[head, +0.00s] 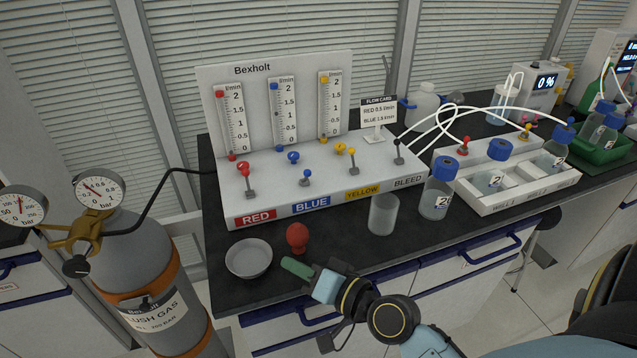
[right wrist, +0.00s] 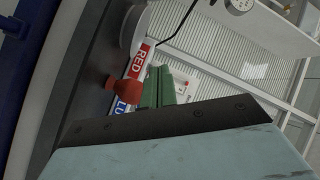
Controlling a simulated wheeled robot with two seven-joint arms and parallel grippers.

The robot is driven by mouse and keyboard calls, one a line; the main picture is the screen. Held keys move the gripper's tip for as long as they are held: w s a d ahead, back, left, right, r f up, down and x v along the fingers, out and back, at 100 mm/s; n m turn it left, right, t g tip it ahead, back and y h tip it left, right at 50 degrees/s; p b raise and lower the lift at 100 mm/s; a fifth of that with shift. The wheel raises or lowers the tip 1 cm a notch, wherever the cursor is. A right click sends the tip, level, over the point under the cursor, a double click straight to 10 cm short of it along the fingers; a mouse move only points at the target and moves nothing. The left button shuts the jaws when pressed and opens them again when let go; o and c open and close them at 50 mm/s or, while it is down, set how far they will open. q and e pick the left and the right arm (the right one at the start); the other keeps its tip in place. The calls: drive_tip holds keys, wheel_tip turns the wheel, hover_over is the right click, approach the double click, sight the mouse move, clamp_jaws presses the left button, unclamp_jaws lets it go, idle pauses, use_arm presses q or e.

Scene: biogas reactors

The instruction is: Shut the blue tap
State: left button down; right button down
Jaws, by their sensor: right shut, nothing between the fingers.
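The blue tap (head: 307,177) is a small lever with a blue ball on top, on the white gas panel (head: 330,185) behind the BLUE label (head: 311,204). A blue knob (head: 293,157) sits behind it, below the middle flow tube (head: 283,112). My right gripper (head: 292,266) is at the front edge of the bench, in front of the panel and apart from the tap. Its green fingers (right wrist: 158,86) are shut and empty in the right wrist view. There the BLUE label (right wrist: 121,104) is partly covered and the tap cannot be made out. My left gripper is not in view.
A red rubber bulb (head: 297,237) stands just behind my right fingertips, beside a grey dish (head: 249,258). A clear beaker (head: 383,214) and a blue-capped bottle (head: 437,195) stand to the right. Red (head: 244,172) and yellow (head: 351,154) levers flank the blue tap.

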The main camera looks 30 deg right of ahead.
sight(306, 177)
drive_tip(key=w+d+m+t+h, duration=0.1)
drive_tip(key=d+m, duration=0.1)
drive_tip(key=w+d+r+m+t+h, duration=0.1)
drive_tip(key=d+m+h, duration=0.1)
drive_tip(key=w+d+m+t+h, duration=0.1)
drive_tip(key=d+m, duration=0.2)
drive_tip(key=shift+r+h, duration=0.35)
drive_tip(key=shift+h, duration=0.05)
drive_tip(key=d+m+h, duration=0.4)
drive_tip(key=d+m, duration=0.1)
drive_tip(key=d+f+m+h, duration=0.1)
drive_tip(key=d+m+h, duration=0.1)
drive_tip(key=shift+d+f+m, duration=0.1)
drive_tip(key=shift+d+m, duration=0.2)
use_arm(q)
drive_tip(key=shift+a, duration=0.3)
use_arm(e)
drive_tip(key=shift+w, duration=0.1)
drive_tip(key=x, duration=0.9)
drive_tip(key=shift+p, duration=0.4)
drive_tip(key=w, duration=0.1)
drive_tip(key=w+a, duration=0.1)
drive_tip(key=w, duration=0.1)
drive_tip(key=shift+w, duration=0.2)
drive_tip(key=shift+w+a, duration=0.3)
drive_tip(key=shift+w, duration=0.2)
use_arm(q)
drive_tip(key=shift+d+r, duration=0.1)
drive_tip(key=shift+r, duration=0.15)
